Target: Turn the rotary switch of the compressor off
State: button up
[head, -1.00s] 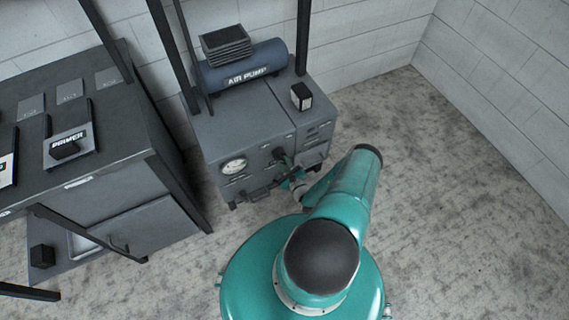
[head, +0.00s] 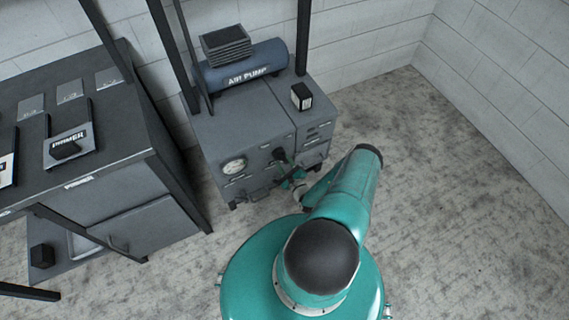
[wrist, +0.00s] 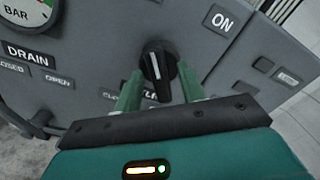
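The compressor (head: 255,125) is a grey cabinet with a blue air pump tank on top. Its rotary switch (wrist: 158,68) is a black knob with a white pointer line, on the front panel beside a white ON label (wrist: 222,20). The line runs roughly up and down in the wrist view, not toward ON. My gripper (wrist: 159,72) is open, with one green finger on each side of the knob and small gaps visible. Whether the fingertips reach past the knob's face is unclear. In the head view my gripper (head: 288,176) is small, close to the panel and partly hidden by my arm.
A pressure gauge (head: 233,166) and a DRAIN label (wrist: 26,53) are left of the switch. A handle bar (head: 268,186) crosses the lower front. A dark workbench (head: 120,130) stands at the left. The floor (head: 460,180) at the right is clear.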

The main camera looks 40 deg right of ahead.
jog(key=shift+s, duration=0.15)
jog(key=v, duration=1.3)
jog(key=shift+s+a, duration=0.2)
jog(key=shift+s, duration=0.05)
